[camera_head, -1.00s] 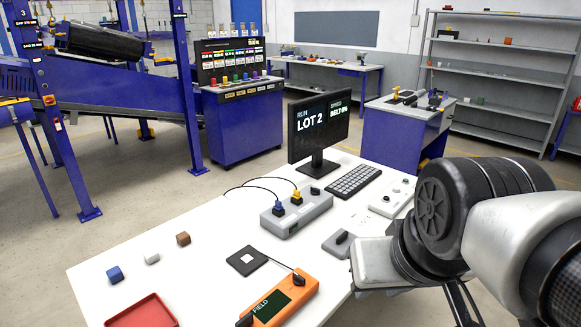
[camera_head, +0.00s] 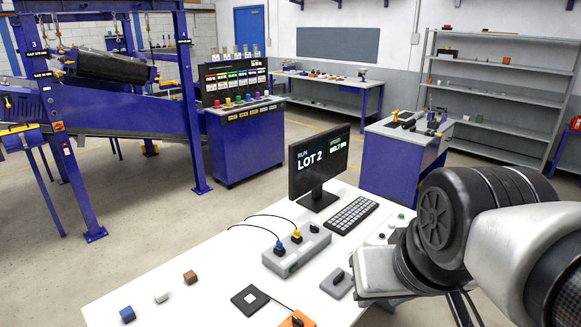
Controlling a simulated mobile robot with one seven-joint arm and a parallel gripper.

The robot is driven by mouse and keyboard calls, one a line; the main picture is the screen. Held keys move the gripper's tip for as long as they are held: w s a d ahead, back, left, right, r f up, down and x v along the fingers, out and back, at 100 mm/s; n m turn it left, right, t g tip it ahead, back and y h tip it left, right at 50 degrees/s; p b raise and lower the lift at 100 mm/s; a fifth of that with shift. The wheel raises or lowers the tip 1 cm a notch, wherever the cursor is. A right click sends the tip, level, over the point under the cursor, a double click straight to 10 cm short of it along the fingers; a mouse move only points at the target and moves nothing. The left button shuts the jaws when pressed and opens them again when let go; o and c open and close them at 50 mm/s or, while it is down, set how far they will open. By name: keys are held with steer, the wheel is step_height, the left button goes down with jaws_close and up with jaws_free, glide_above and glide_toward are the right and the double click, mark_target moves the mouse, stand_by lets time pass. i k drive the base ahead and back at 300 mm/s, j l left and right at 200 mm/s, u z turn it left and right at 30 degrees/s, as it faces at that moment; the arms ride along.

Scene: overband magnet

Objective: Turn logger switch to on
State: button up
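A small grey box with a black rotary knob (camera_head: 338,279) lies on the white table, left of my arm. It may be the logger switch, but I cannot read a label or the knob's setting. A longer grey box (camera_head: 297,250) behind it carries a blue plug (camera_head: 279,246) and a yellow plug (camera_head: 297,236) with black cables. My arm's dark joint and pale links fill the right side and cover part of the table. My gripper's fingers cannot be made out.
A monitor (camera_head: 319,164) reading "LOT 2" and a keyboard (camera_head: 352,215) stand at the table's back. An orange device (camera_head: 297,320) is cut off at the bottom. Blue (camera_head: 127,314), white (camera_head: 161,296) and brown (camera_head: 190,277) blocks lie left on the white table (camera_head: 225,275).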

mark_target(313, 229)
steer(key=i+l, duration=0.3)
steer(key=l, duration=0.15)
steer(key=i+l, duration=0.3)
steer(key=l, duration=0.2)
steer(key=i+l, duration=0.3)
steer(key=l, duration=0.15)
steer(key=i+l, duration=0.3)
steer(key=l, duration=0.2)
steer(key=i+l+u, duration=0.2)
steer(key=l+u, duration=0.2)
steer(key=i+l+u, duration=0.1)
steer(key=l+u, duration=0.2)
steer(key=u, duration=0.8)
